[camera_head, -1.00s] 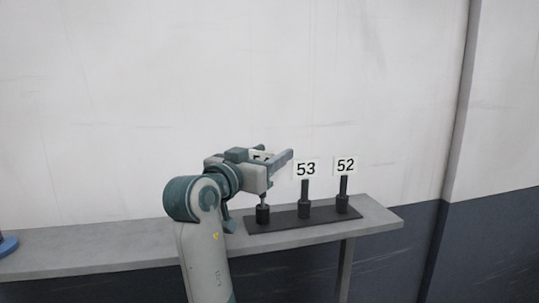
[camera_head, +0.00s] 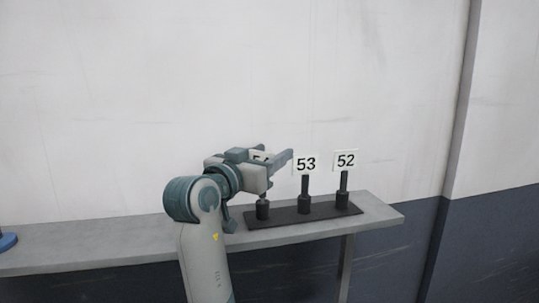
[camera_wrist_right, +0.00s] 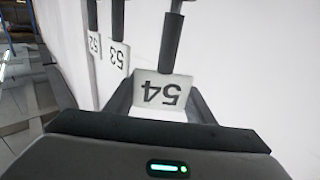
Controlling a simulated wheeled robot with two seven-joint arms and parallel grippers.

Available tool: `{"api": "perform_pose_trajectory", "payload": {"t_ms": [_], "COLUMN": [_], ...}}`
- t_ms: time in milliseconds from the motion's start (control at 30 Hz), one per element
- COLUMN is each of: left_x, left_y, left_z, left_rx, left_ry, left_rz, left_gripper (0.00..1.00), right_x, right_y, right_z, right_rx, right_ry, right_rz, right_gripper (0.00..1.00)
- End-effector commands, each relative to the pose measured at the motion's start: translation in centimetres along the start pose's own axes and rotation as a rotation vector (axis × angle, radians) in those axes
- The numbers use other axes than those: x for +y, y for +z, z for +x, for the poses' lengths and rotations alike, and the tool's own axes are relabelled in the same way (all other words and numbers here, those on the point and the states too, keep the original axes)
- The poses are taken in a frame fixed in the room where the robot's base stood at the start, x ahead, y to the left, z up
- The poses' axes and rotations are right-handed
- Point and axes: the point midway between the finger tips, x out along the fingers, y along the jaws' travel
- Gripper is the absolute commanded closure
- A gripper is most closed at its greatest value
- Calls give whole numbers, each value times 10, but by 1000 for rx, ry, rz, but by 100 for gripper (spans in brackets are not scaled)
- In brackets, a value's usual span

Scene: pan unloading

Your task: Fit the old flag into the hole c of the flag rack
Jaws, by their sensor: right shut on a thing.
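My right gripper (camera_head: 280,162) is shut on a flag with a white plate marked 54 (camera_wrist_right: 160,92). In the right wrist view the plate sits between the fingers, upside down in the picture, with its dark pole (camera_wrist_right: 172,40) running up. In the head view the plate is mostly hidden by the gripper. The flag rack (camera_head: 288,216) is a dark base with three sockets. The gripper is above the left socket (camera_head: 262,210), and a short piece of pole shows over that socket. Whether the pole's end is inside it I cannot tell. My left gripper is not in view.
A flag marked 53 (camera_head: 306,164) stands in the middle socket and one marked 52 (camera_head: 346,160) in the right socket, close to the gripper's right. The rack stands on a grey bench (camera_head: 100,245) against a wall. The bench left of my arm is clear except for a blue object (camera_head: 7,241).

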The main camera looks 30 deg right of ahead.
Motion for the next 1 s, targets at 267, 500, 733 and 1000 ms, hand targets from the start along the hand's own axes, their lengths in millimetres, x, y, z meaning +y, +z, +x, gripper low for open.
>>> {"api": "perform_pose_trajectory", "payload": {"t_ms": [267,500,733,1000], "left_x": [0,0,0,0], "left_y": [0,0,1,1], "left_z": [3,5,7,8], "left_rx": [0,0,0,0], "left_ry": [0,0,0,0], "left_rz": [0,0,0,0], "left_gripper": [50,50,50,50], "right_x": [0,0,0,0], "right_y": [4,6,9,11], "right_z": [0,0,0,0], "right_rx": [0,0,0,0], "right_ry": [0,0,0,0], "right_rz": [0,0,0,0], "right_gripper": [76,76,76,76]}}
